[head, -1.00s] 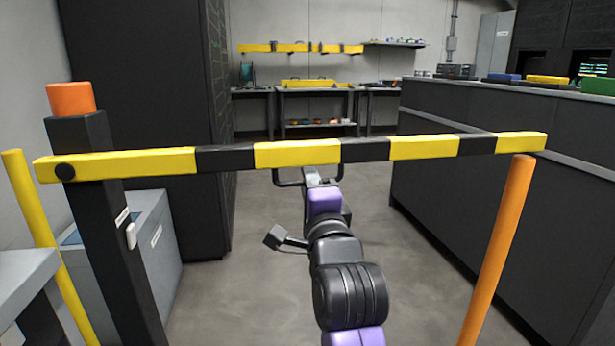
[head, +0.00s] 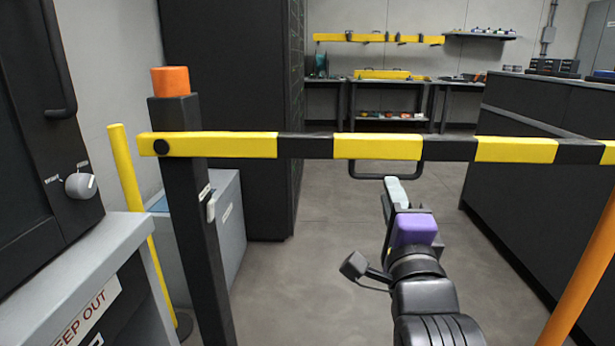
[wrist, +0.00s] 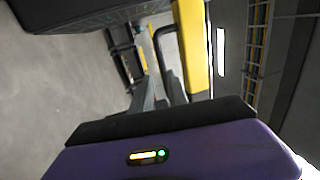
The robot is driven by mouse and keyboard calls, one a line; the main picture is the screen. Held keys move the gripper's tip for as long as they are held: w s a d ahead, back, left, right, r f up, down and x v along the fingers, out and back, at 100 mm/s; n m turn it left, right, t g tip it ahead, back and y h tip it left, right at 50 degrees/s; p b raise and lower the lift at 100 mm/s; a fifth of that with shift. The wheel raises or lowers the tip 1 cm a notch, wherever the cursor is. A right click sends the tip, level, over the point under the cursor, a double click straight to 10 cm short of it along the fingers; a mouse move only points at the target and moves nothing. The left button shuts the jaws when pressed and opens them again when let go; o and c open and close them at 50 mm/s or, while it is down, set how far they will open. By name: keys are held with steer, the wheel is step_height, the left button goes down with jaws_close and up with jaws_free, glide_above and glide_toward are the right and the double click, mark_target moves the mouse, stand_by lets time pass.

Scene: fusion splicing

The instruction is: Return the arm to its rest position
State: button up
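My arm reaches forward from the bottom right of the head view, under the yellow-and-black barrier bar (head: 377,147). My gripper (head: 396,188), with grey fingers beyond a purple wrist, is close to the dark loop handle (head: 372,178) that hangs below the bar. In the wrist view the grey fingers (wrist: 148,97) extend away from the purple housing, beside the dark handle (wrist: 165,62) and the yellow of the bar (wrist: 193,45). I cannot tell whether they touch the handle or how far apart they are.
The bar lies level, its left end on a dark post (head: 190,210) with an orange cap. An orange post (head: 585,262) stands at right. A grey cabinet (head: 90,265) with a keep-out label and a knob (head: 80,186) is close at left. Open floor (head: 315,270) lies beyond.

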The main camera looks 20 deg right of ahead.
steer(key=s+a+r+n+t+y, duration=0.2)
steer(key=a+r+n+t, duration=0.15)
steer(key=n, duration=0.45)
steer(key=s+a+f+n+y, duration=0.5)
steer(key=s+f+n+y, duration=0.3)
steer(key=n, duration=0.4)
steer(key=s+f+n+g+h, duration=0.15)
steer(key=s+f+g, duration=0.25)
steer(key=s+f, duration=0.95)
steer(key=s+f+g+h, duration=0.2)
steer(key=s+f+g, duration=0.2)
steer(key=s+f, duration=1)
step_height(320, 180, up, 37)
steer(key=s+p, duration=0.2)
steer(key=p, duration=3.1)
steer(key=shift+d, duration=0.3)
